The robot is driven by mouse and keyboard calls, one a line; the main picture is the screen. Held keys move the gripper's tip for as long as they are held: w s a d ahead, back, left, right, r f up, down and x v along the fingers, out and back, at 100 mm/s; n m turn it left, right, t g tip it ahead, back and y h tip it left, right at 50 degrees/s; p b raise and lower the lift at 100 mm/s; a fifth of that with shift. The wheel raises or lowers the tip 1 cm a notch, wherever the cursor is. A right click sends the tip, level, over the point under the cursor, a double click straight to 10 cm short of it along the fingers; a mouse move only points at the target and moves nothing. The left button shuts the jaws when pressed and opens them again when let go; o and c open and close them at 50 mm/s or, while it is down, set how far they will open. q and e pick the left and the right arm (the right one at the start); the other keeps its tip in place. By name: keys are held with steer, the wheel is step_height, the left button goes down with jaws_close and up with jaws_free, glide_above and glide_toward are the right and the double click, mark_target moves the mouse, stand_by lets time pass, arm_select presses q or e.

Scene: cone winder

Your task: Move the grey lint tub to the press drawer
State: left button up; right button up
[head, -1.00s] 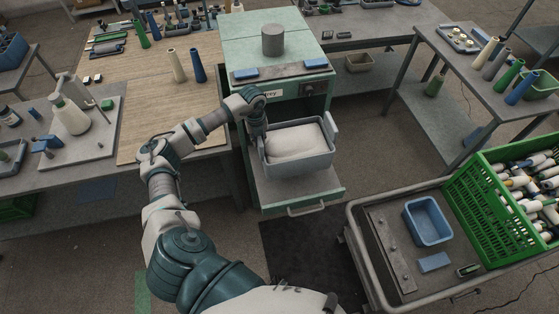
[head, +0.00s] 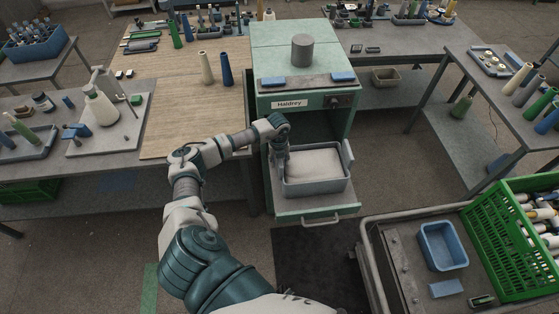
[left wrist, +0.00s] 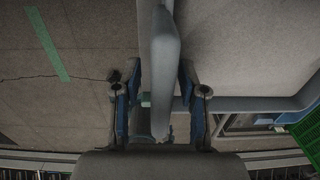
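The grey lint tub (head: 318,187), filled with pale lint, is over the pulled-out drawer (head: 300,213) of the green press (head: 300,88), labelled Haldrey. It looks about level, within the drawer's outline; whether its base touches the drawer floor I cannot tell. My left gripper (head: 281,152) points down at the tub's left end. The tub's right handle (head: 347,154) stands free. My right gripper is out of view.
A cart (head: 370,255) at the front right holds a blue bin (head: 443,247) and a green crate (head: 515,237) of cones. A bench (head: 190,110) stands left of the press. A dark mat (head: 310,262) lies on open floor before the drawer.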

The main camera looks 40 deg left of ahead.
arm_select(q)
step_height(320, 180, up, 12)
steer(key=shift+a+r+b, duration=0.1)
steer(key=shift+b, duration=0.5)
stand_by(0.5)
